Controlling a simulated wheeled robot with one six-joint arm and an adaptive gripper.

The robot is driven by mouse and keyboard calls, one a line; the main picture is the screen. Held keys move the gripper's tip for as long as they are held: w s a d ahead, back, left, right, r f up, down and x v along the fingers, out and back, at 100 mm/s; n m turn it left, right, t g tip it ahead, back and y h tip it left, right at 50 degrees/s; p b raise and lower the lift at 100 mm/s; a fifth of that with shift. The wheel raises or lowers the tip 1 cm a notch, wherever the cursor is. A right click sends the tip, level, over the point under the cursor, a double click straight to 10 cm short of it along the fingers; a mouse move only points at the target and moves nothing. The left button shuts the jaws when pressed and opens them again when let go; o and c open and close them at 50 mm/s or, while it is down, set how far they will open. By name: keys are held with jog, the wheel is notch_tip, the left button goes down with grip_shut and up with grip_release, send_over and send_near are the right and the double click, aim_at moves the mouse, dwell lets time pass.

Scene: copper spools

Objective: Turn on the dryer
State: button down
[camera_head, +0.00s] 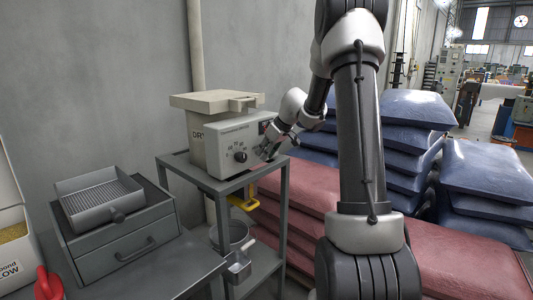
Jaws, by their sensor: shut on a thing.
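The dryer (212,143) is a beige box marked "DR" with a lid on top. It stands on a grey metal stand at the centre left. Its front panel has a black dial (240,157) with markings around it, and a small red part (263,127) near the right edge. My gripper (265,151) is at the right side of this panel, to the right of the dial and below the red part. It is shut on a small control at the panel, which its fingers hide. The exact shape and setting of that control cannot be seen.
The grey stand (260,186) has a bucket (229,233) and a scoop (239,263) on its lower shelf. A sieve tray (99,198) sits on a drawer box at left. Red sacks (440,268) and blue sacks (487,178) are stacked at right, behind my arm.

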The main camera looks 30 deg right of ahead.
jog(key=shift+r, duration=0.1)
jog(key=c, duration=1.3)
grip_release()
jog(key=v, duration=1.2)
